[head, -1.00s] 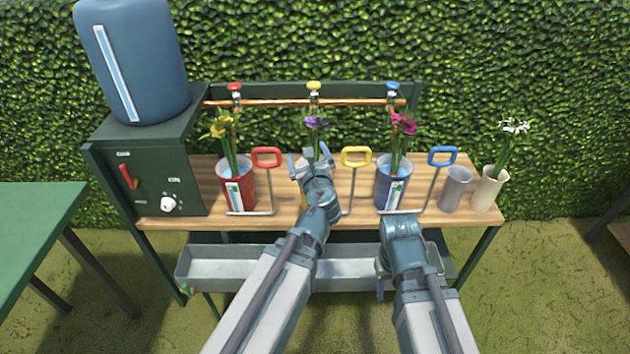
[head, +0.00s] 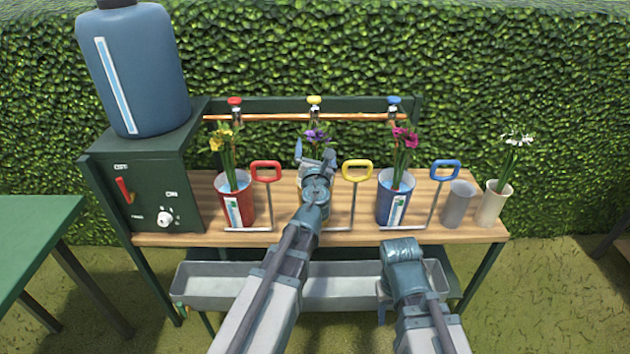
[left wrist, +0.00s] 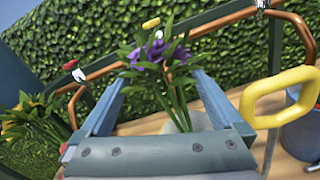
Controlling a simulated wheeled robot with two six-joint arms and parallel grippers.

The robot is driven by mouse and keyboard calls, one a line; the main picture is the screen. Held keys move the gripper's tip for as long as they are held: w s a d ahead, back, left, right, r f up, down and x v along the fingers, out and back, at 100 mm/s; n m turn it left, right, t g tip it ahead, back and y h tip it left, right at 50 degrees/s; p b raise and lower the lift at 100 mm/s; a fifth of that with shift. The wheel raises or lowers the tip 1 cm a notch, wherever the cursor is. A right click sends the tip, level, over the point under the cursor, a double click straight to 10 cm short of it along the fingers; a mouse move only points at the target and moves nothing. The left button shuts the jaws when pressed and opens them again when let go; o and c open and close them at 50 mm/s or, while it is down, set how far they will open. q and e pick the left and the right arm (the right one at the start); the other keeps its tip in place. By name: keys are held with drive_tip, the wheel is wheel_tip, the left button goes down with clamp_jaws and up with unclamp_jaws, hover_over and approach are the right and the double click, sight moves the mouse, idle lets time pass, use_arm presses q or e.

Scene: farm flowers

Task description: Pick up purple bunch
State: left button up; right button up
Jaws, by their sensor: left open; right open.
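The purple bunch (head: 316,138) stands upright in the middle pot on the wooden bench, under the yellow tap. The left wrist view shows its purple blooms (left wrist: 156,54) and green stems between and beyond the two fingers. My left gripper (head: 315,158) is open and reaches toward the bunch, with one finger on each side of it in the picture. I cannot tell whether the fingers touch the stems. My arm hides most of the middle pot. My right gripper (head: 384,300) hangs low in front of the bench at the metal trough, away from the flowers; its fingers are mostly hidden.
A red pot (head: 238,207) with yellow flowers stands left, and a blue pot (head: 395,203) with magenta flowers right. Red (head: 266,172), yellow (head: 357,171) and blue (head: 445,171) handles rise between pots. A copper pipe (head: 270,117) runs behind. A grey cup (head: 457,204) stands at right.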

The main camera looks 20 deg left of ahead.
use_arm(q)
drive_tip(key=shift+x, duration=0.9)
drive_tip(key=shift+w, duration=0.1)
drive_tip(key=x, duration=0.5)
drive_tip(key=shift+f, duration=0.25)
clamp_jaws()
